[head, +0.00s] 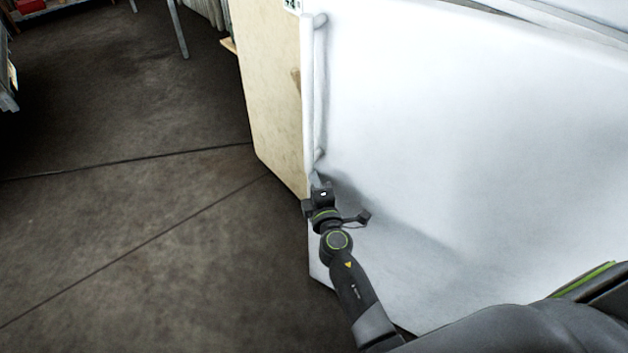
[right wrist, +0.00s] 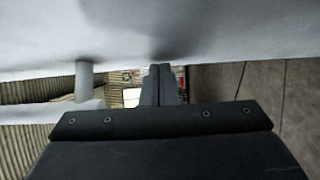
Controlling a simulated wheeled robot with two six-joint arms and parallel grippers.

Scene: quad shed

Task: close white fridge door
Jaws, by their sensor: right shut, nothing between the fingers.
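The white fridge door (head: 450,150) fills the right of the head view, with its white vertical bar handle (head: 313,95) along its left edge. The door's cream inner side or another panel (head: 272,90) shows left of the handle; I cannot tell which. My right gripper (head: 317,180) is just below the handle's lower end, by the door's edge. In the right wrist view its fingers (right wrist: 160,85) are shut and empty, close to the white door surface (right wrist: 200,30); contact is unclear. The handle (right wrist: 84,80) shows left of the fingers. My left gripper is not in view.
The dark concrete floor (head: 130,220) on the left is open and clear. A metal leg (head: 178,28) stands at the upper left, and a grey object (head: 7,80) is at the left edge.

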